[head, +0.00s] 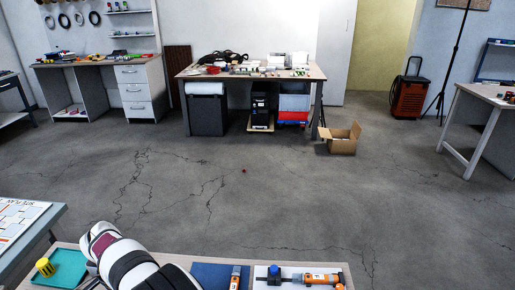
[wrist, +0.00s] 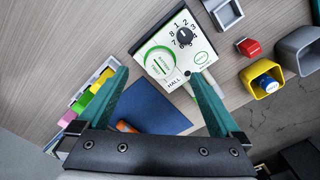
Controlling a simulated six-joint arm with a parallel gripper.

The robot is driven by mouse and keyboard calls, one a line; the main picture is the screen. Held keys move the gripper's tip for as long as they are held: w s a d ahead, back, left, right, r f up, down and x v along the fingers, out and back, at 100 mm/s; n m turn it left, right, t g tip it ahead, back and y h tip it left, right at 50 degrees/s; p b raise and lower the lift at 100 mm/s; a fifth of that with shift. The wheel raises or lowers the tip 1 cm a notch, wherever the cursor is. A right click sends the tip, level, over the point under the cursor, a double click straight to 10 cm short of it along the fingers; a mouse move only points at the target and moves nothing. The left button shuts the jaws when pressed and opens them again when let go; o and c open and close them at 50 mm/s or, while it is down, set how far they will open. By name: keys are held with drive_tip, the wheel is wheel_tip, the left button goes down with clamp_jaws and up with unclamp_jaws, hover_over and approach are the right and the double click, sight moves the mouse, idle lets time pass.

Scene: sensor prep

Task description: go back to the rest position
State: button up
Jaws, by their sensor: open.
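My gripper (wrist: 159,74) shows in the wrist view with its two teal fingers spread wide and nothing held between them. Beyond the fingertips is a white box marked HALL (wrist: 178,50) with a dark numbered knob and a round green-and-white face. A dark blue mat (wrist: 150,108) lies below the box, partly behind the fingers. An orange item (wrist: 126,126) shows at the mat's lower left, mostly hidden by my gripper. In the head view my white and black arm is at the bottom edge, and the gripper itself cannot be made out.
A rack with pink, green and yellow pieces (wrist: 94,92) is left of my gripper. A red block (wrist: 249,47), a yellow cup (wrist: 261,78) and a grey cup (wrist: 301,49) stand right. A teal tray (head: 72,262) is left of my arm. The floor beyond is mostly clear.

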drive_tip(key=shift+r, duration=1.6)
drive_tip(key=shift+w+d+r, duration=0.1)
drive_tip(key=shift+d+r, duration=0.05)
drive_tip(key=shift+d, duration=0.05)
drive_tip(key=s+d+r+n, duration=0.15)
drive_tip(key=d+r, duration=0.45)
drive_tip(key=d, duration=0.7)
drive_tip(key=s+d+r, duration=0.2)
drive_tip(key=d+r, duration=0.4)
drive_tip(key=d, duration=0.6)
drive_tip(key=s+d+f+n+y, duration=0.1)
drive_tip(key=s+d, duration=0.4)
drive_tip(key=s, duration=0.2)
drive_tip(key=s+d+f+n, duration=0.1)
drive_tip(key=s+d, duration=0.4)
drive_tip(key=s, duration=0.3)
drive_tip(key=shift+d+f+y, duration=0.25)
drive_tip(key=shift+y, duration=0.15)
